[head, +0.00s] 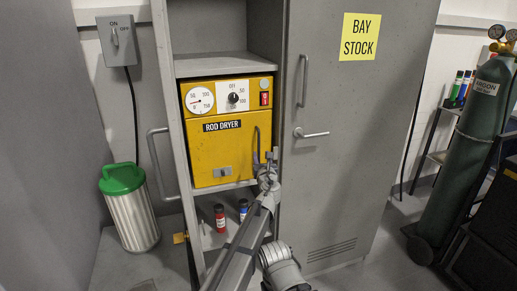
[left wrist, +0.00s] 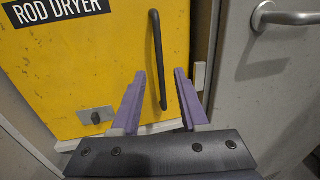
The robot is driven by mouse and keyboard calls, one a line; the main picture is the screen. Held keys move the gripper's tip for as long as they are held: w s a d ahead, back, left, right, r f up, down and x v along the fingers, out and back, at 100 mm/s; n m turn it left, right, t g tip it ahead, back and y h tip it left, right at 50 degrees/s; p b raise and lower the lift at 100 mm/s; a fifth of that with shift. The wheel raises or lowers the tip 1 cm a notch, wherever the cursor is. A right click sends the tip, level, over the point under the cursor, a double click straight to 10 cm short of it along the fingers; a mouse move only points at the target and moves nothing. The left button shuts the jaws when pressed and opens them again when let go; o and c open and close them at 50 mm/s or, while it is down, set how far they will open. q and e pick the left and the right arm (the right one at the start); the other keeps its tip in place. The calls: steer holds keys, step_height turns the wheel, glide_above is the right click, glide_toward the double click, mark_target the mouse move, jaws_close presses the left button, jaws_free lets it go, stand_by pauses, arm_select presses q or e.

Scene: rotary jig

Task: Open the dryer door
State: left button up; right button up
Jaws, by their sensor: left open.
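The yellow rod dryer (head: 205,106) sits on a shelf in the grey cabinet. Its door (head: 212,160) looks shut. The dark vertical handle (head: 255,146) is near the door's right edge. It also shows in the left wrist view (left wrist: 157,58). My left gripper (head: 269,160) is in front of the door's lower right part. In the left wrist view its purple fingers (left wrist: 160,85) are spread, with the lower handle seen between them. I cannot tell whether they touch it. A small metal latch plate (head: 222,172) is low on the door. My right gripper is not in view.
The closed right cabinet door (head: 350,120) with a lever handle (head: 311,134) stands right beside my gripper. The open left cabinet door is at the left. Red (head: 220,218) and blue-capped (head: 243,209) containers stand on the shelf below. A green-lidded bin (head: 130,205) stands left.

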mark_target(259, 147)
arm_select(q)
steer(key=w, duration=0.4)
steer(key=w+a, duration=0.1)
steer(key=w, duration=0.1)
steer(key=shift+w, duration=0.35)
steer(key=shift+d, duration=0.1)
jaws_close()
stand_by(1.0)
